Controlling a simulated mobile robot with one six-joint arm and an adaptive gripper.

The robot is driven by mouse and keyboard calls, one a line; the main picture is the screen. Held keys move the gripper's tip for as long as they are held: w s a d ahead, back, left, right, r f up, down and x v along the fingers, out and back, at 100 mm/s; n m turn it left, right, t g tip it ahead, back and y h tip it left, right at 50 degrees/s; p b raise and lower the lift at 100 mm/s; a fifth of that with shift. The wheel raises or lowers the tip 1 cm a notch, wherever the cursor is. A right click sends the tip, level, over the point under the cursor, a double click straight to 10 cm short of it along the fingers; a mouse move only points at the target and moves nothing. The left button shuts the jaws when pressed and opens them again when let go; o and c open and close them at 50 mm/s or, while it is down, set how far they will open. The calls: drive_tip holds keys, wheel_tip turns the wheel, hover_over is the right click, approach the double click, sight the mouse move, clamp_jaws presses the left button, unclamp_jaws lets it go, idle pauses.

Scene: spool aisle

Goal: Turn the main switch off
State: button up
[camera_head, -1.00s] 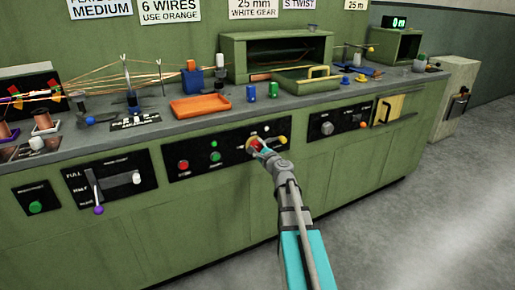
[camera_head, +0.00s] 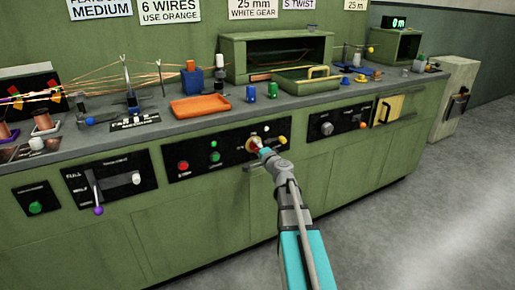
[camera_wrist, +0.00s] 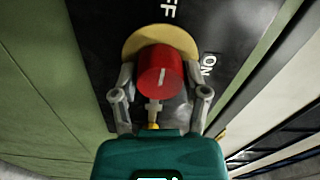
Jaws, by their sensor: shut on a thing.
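The main switch is a red knob (camera_wrist: 160,72) with a short white mark, on a round yellow plate (camera_wrist: 133,42) set in a black panel. In the wrist view the lettering "FF" stands above the knob, its first letter cut off, and "ON" stands to its right. The white mark runs roughly up and down in the picture, in line with the "FF" side. My gripper (camera_wrist: 160,88) has a finger on each side of the knob and is shut on it. In the head view my gripper (camera_head: 256,146) covers part of the switch (camera_head: 251,143).
Red and green buttons (camera_head: 214,157) sit left of the switch on the same panel, and a yellow one (camera_head: 282,139) sits close to its right. A purple-knobbed lever (camera_head: 98,210) is further left. An orange tray (camera_head: 200,107) lies on the bench above. The floor at right is clear.

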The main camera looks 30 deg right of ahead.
idle(0.5)
drive_tip(key=o, duration=1.1)
drive_tip(key=shift+o, duration=0.2)
drive_tip(key=s, duration=1.2)
drive_tip(key=shift+d, duration=0.2)
drive_tip(key=shift+n, duration=0.3)
